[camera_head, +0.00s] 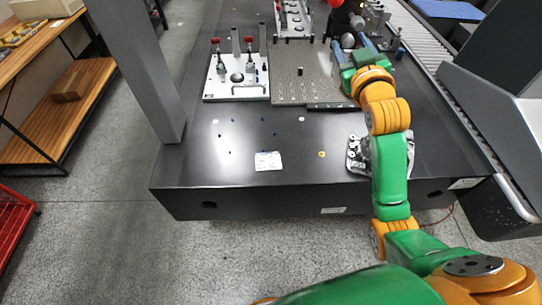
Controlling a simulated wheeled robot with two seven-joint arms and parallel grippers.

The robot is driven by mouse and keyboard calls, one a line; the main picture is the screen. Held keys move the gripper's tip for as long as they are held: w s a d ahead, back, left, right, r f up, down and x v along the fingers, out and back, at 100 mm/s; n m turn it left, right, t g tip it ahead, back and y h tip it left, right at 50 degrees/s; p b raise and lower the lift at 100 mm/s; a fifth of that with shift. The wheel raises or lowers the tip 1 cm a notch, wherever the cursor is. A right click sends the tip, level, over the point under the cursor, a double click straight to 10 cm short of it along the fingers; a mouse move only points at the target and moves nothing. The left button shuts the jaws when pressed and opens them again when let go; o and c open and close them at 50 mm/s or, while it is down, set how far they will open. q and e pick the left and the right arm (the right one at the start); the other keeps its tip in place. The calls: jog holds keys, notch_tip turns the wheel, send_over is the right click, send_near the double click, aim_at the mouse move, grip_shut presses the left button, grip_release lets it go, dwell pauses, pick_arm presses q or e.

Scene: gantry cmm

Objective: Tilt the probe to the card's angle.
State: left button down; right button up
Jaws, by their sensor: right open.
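My right arm reaches up from the lower right. Its gripper (352,47) is at the far side of the table, with blue fingers spread open. A small grey ball (348,40) shows between or just behind the fingers; I cannot tell whether they touch it. Just beyond is a dark unit (344,16) with a small orange-red glow, perhaps the probe head; its tilt is too small to read. A white card (268,161) with fine print lies flat near the table's front; its angle is unreadable. My left gripper is out of view.
The dark table (250,190) is mostly clear in front. A white fixture plate (236,85) with red-topped clamps and a grey perforated plate (300,80) stand behind. A grey post (140,70) rises at left. A roller conveyor (440,60) runs along the right.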

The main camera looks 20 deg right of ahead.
grip_shut()
jog(key=shift+r+m+p, duration=0.1)
jog(key=shift+m+p, duration=0.5)
jog(key=shift+m, duration=0.6)
jog(key=shift+m+p, duration=0.35)
jog(key=shift+m, duration=0.85)
jog(key=shift+m+p, duration=0.55)
jog(key=shift+m, duration=0.15)
jog(key=shift+m+p, duration=0.65)
jog(key=shift+m, duration=0.85)
